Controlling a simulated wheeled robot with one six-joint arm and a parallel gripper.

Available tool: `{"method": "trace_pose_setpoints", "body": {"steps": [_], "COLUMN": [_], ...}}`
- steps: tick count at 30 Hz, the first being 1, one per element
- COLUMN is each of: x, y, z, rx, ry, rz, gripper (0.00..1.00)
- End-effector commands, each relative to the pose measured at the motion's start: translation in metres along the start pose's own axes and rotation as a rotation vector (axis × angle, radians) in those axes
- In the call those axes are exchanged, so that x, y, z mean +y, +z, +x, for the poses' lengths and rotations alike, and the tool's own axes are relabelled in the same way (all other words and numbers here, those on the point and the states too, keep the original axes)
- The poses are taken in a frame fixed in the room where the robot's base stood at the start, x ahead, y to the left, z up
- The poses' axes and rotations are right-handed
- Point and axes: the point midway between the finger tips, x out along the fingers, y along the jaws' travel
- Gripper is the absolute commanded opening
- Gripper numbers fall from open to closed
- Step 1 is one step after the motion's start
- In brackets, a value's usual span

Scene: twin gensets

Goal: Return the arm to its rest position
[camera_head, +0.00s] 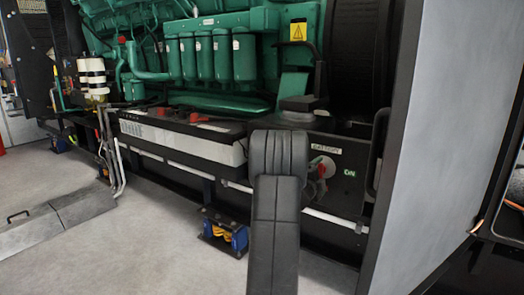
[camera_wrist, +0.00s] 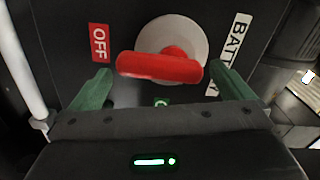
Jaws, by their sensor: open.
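My arm (camera_head: 277,215) rises through the middle of the head view, and its end is hidden behind its own dark links. In the wrist view my gripper (camera_wrist: 162,72) is open, its two green fingers spread on either side of a red switch handle (camera_wrist: 160,67). The handle lies across the picture on a round pale base (camera_wrist: 172,35). Whether the fingers touch it I cannot tell. The red handle also shows partly beside the arm in the head view (camera_head: 325,167).
The dark panel carries a red OFF label (camera_wrist: 99,42), a BATTERY label (camera_wrist: 234,45) and a green ON mark (camera_head: 350,174). A green engine (camera_head: 215,50) stands behind. A grey panel (camera_head: 440,140) closes the right side. Grey floor (camera_head: 150,230) is open at the left.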

Motion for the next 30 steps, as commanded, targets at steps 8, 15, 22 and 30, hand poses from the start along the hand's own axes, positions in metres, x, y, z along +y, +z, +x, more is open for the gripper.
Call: {"method": "trace_pose_setpoints", "body": {"steps": [8,15,22,30], "x": [-0.002,-0.004,-0.0066,-0.0105], "y": [-0.0031,-0.0053,-0.0072,-0.009], "z": [-0.0002,-0.0002,-0.0002,-0.0002], "rx": [0.0,0.0,0.0,0.0], "ry": [0.0,0.0,-0.001,-0.001], "rz": [-0.221,-0.412,-0.598,-0.824], "gripper": [1.0,1.0,1.0,1.0]}}
